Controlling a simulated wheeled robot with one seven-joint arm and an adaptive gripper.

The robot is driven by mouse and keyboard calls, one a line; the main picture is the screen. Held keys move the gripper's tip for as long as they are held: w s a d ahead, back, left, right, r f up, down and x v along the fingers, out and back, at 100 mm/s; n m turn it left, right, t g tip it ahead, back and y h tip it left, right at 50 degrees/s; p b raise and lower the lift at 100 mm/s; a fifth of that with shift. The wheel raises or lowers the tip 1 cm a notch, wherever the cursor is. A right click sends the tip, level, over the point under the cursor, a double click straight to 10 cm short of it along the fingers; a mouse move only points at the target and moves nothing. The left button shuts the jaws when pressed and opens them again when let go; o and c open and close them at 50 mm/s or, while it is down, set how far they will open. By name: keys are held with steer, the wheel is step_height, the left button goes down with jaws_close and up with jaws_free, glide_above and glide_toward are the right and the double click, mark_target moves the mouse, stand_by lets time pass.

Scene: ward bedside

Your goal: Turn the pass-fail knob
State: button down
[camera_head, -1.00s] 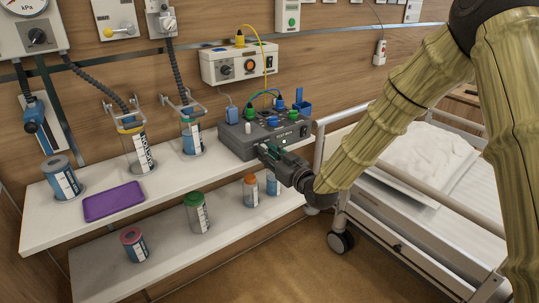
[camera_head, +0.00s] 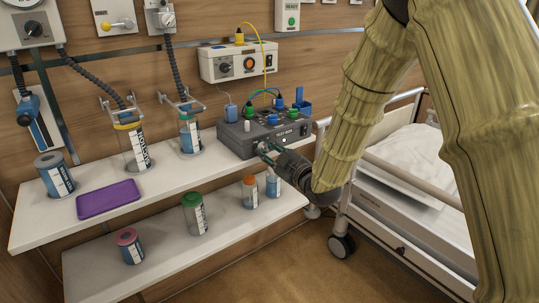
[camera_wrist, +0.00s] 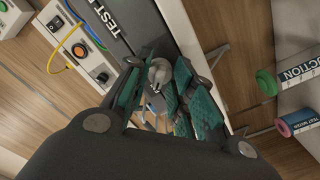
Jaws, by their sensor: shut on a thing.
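The dark grey test box (camera_head: 236,141) stands at the right end of the upper white shelf, with green and blue plugs on top. My gripper (camera_head: 265,150) is at the box's front face, low and near its middle. In the wrist view, a light grey round knob (camera_wrist: 158,72) on the box's front shows between the teal finger pads of my gripper (camera_wrist: 160,92). The fingers are shut on this knob. Its pass-fail markings are too small or hidden to read, and the fingers cover it in the head view.
A purple tray (camera_head: 108,199) and labelled canisters stand on the upper shelf (camera_head: 165,180). A green-capped bottle (camera_head: 195,214) and other containers stand on the lower shelf. A bed (camera_head: 410,165) is at the right. A white control unit (camera_head: 238,63) hangs on the wall behind the box.

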steer(key=shift+n, duration=0.3)
steer(key=c, duration=1.2)
jaws_free()
steer(key=shift+w, duration=0.1)
steer(key=v, duration=1.2)
